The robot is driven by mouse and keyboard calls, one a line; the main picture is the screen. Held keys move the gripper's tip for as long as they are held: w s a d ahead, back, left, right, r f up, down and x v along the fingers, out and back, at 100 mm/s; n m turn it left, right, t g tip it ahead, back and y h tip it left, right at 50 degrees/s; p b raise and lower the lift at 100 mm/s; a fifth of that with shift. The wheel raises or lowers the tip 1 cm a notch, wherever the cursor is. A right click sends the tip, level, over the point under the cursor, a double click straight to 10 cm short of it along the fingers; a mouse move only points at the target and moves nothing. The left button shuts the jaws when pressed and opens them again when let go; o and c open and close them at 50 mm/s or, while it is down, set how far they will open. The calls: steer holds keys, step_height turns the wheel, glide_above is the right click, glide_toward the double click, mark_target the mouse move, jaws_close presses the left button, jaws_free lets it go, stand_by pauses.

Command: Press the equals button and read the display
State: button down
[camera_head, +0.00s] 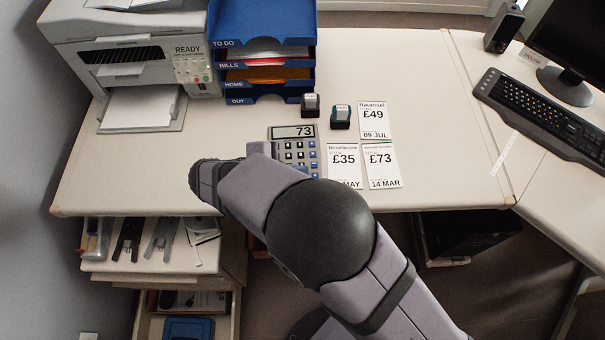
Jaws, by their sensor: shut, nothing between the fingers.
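The calculator (309,161) lies on the desk in the head view, with its display (293,132) at the top. My arm crosses in front of the calculator's lower left, so some keys there are hidden. I cannot make out the equals button. My arm comes up from the lower right and bends at the calculator's left side. My gripper's fingers do not show; the arm hides that area.
Price cards (344,166) reading £35, £73 (381,166) and £49 (373,120) lie right of the calculator. Two stamps (311,105) (341,117) stand behind it. The blue letter tray (262,45) and printer (135,60) are back left; a keyboard (545,115) is right.

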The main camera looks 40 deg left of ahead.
steer(key=shift+f, duration=0.4)
stand_by(0.3)
steer(key=shift+r, duration=0.2)
steer(key=shift+r+p, duration=0.45)
steer(key=shift+r, duration=0.2)
step_height(320, 180, up, 5)
steer(key=p, duration=0.4)
stand_by(0.5)
stand_by(0.5)
